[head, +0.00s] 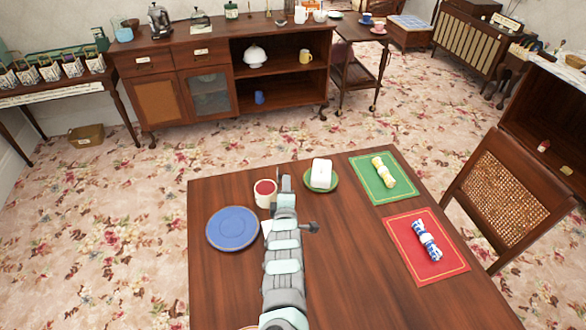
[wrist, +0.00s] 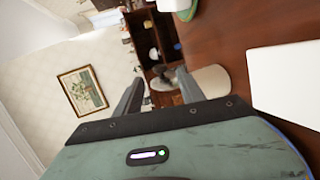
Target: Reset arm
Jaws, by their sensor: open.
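My gripper (head: 286,182) reaches out over the wooden table (head: 345,270), at the end of my arm. In the wrist view my gripper (wrist: 160,77) has its two fingers apart, with nothing held between them. A white cup with dark red contents (head: 265,192) stands just left of my gripper in the head view. A pale round shape (wrist: 207,82), probably this cup, shows beside one finger in the wrist view. My arm hides part of the table and part of a white flat piece (head: 267,228).
A blue plate (head: 232,229) lies left of my arm. Right are a green plate (head: 331,186) bearing a white object (head: 321,172), a green mat (head: 407,188) and a red mat (head: 400,249) with rolled napkins. A chair (head: 510,190) stands right; a sideboard (head: 225,72) stands behind.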

